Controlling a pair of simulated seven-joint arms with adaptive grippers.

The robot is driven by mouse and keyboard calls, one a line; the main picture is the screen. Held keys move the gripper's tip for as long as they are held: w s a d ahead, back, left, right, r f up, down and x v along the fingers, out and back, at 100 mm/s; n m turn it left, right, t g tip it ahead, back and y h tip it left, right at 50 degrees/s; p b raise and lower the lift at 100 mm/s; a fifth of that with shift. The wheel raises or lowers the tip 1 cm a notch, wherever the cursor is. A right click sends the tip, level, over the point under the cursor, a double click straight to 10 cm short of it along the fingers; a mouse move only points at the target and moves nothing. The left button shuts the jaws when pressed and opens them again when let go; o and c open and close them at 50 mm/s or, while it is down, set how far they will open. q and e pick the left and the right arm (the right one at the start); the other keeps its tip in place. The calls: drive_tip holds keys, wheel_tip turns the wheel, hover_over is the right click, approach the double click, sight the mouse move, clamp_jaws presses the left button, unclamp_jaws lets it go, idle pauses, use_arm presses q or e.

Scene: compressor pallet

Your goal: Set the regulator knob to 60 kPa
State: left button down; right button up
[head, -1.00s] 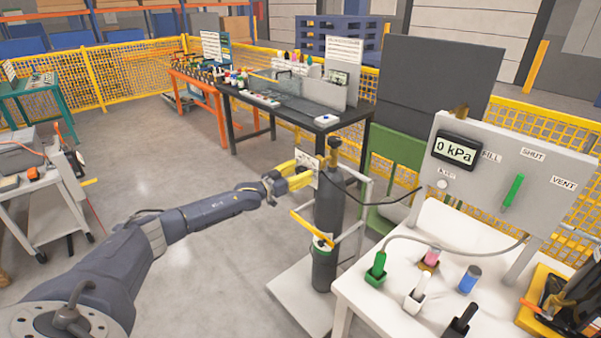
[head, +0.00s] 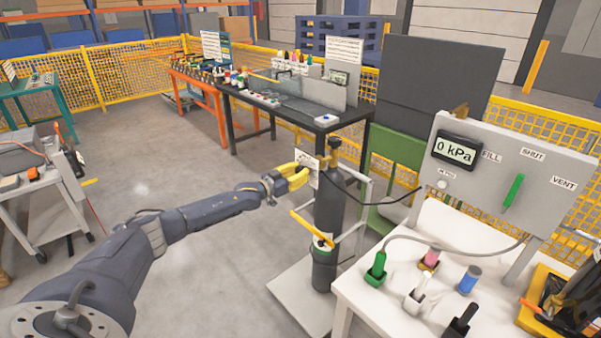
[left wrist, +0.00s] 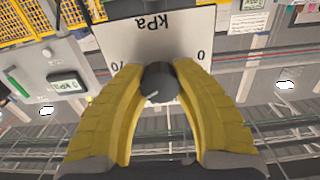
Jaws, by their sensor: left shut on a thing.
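My left gripper (head: 304,172) reaches in from the left in the head view, its yellow fingers at the small white dial plate beside the dark gas cylinder (head: 329,205). In the left wrist view the yellow fingers (left wrist: 160,84) are shut on the dark round regulator knob (left wrist: 159,80), one on each side. A light pointer line shows on the knob. The white dial plate (left wrist: 160,40) behind it reads "kPa", with "0" at one end and "70" at the other, partly covered by a finger. My right gripper is not in view.
A grey panel (head: 470,190) with a display (head: 456,149) reading 0 kPa and a green lever (head: 513,192) stands on the white table (head: 385,312). Coloured connectors stand on that table. A yellow handle bar (head: 311,229) crosses in front of the cylinder. Floor left of the cylinder is clear.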

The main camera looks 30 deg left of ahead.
use_arm(q)
drive_tip(key=shift+r, duration=0.1)
drive_tip(key=shift+m, duration=1.3)
drive_tip(key=c, duration=0.9)
unclamp_jaws()
drive_tip(key=shift+s, duration=0.1)
drive_tip(key=shift+s+a, duration=0.2)
drive_tip(key=shift+s, duration=0.35)
drive_tip(key=v, duration=1)
drive_tip(key=shift+s, duration=0.25)
drive_tip(key=shift+a, duration=0.1)
